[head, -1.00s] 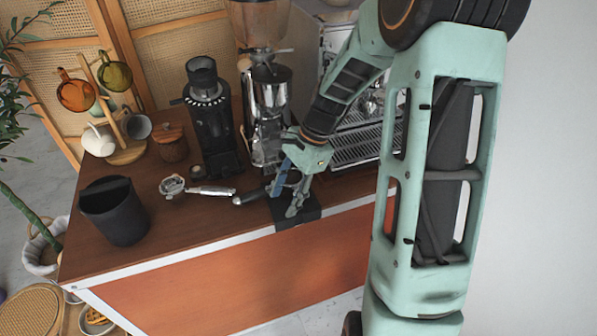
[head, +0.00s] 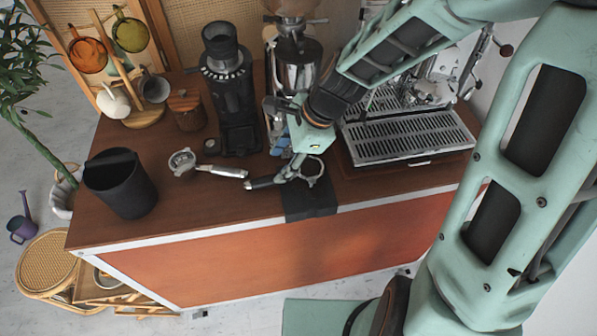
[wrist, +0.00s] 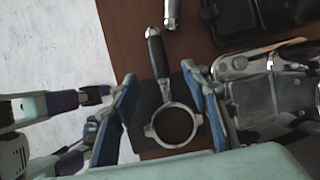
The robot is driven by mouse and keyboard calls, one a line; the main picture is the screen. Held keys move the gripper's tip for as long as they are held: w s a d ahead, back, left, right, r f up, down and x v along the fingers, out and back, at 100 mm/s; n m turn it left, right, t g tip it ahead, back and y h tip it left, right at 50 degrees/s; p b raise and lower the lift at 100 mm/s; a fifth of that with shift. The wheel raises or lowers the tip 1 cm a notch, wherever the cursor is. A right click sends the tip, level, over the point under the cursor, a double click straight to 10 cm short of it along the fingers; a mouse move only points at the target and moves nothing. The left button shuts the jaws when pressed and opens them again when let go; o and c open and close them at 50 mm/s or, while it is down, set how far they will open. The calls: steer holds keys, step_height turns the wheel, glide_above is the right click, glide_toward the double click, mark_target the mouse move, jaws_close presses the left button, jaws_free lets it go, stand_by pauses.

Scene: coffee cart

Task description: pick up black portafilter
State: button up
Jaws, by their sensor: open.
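The black portafilter, with a black handle and a metal ring head, lies on a dark mat (head: 312,205) at the counter's front edge. In the head view its handle (head: 265,183) points left, and its ring (head: 313,170) is partly behind my gripper. In the wrist view the portafilter (wrist: 156,58) lies between the two blue finger pads of my gripper (wrist: 158,105), with its ring near the palm side. My gripper (head: 290,165) is open above it. The frames do not show contact between the pads and the portafilter.
A second portafilter (head: 226,171) with a silver handle lies just left. A black knock box (head: 122,184) stands at the counter's left. Grinders (head: 230,95) and an espresso machine (head: 408,138) stand close behind. The counter (head: 190,215) is clear along its front left.

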mark_target(266, 179)
steer(key=x, duration=0.3)
steer(key=shift+a+f, duration=0.2)
steer(key=shift+f, duration=0.05)
steer(key=shift+s+a+x, duration=0.1)
steer(key=shift+x, duration=0.85)
steer(key=shift+s+a+x, duration=0.1)
steer(key=shift+s+x, duration=0.05)
steer(key=shift+x, duration=0.85)
steer(key=shift+w+a+f, duration=0.15)
steer(key=shift+a+f, duration=0.15)
steer(key=shift+f, duration=0.25)
jaws_close()
